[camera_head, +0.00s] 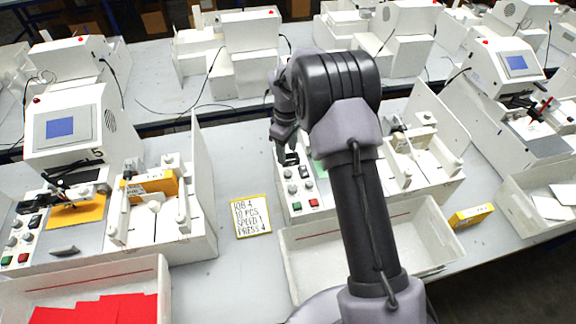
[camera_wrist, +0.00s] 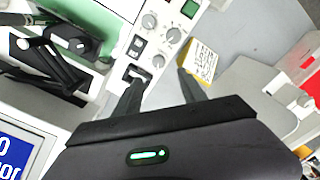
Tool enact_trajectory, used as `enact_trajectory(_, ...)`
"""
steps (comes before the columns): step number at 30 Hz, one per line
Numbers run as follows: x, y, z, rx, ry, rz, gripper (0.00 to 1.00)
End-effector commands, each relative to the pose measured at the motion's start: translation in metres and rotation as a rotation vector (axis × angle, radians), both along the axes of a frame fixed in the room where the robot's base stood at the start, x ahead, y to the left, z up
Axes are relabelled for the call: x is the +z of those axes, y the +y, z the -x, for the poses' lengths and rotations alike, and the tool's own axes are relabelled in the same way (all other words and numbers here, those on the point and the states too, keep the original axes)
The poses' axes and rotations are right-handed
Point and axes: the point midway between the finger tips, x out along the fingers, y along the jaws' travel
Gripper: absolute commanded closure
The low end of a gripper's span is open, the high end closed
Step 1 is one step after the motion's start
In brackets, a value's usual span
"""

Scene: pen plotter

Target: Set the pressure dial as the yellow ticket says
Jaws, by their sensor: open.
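The yellow-edged ticket (camera_head: 250,216) lies flat on the table left of the control panel and reads JOB 4, 10 PCS, a SPEED line whose number I cannot read surely, and PRESS 4. It also shows in the wrist view (camera_wrist: 201,61). The white panel carries several round grey dials (camera_head: 292,188); in the wrist view one (camera_wrist: 158,61) lies just beyond and between my fingertips. Labels and pointer settings are too small to read, so I cannot tell which dial is pressure. My gripper (camera_wrist: 158,77) is open and empty above the panel; in the head view it (camera_head: 286,140) points down.
Green (camera_head: 313,203) and red (camera_head: 298,207) buttons sit at the panel's front edge. A white tray (camera_head: 300,262) stands in front. Left is another plotter with a blue screen (camera_head: 60,128). A yellow box (camera_head: 471,215) lies right. The table around the ticket is clear.

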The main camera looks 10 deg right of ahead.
Motion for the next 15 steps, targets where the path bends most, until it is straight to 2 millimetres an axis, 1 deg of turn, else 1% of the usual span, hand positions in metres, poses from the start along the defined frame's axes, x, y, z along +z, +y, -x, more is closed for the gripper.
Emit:
enact_trajectory(1, -0.016, 0.000, 0.001, -0.001, 0.004, -0.001, 0.51)
enact_trajectory(6, -0.063, 0.000, 0.001, -0.002, 0.002, -0.001, 0.51)
enact_trajectory(10, -0.086, 0.000, 0.001, -0.003, 0.001, -0.001, 0.51)
enact_trajectory(15, -0.101, 0.000, 0.000, -0.003, -0.001, -0.001, 0.51)
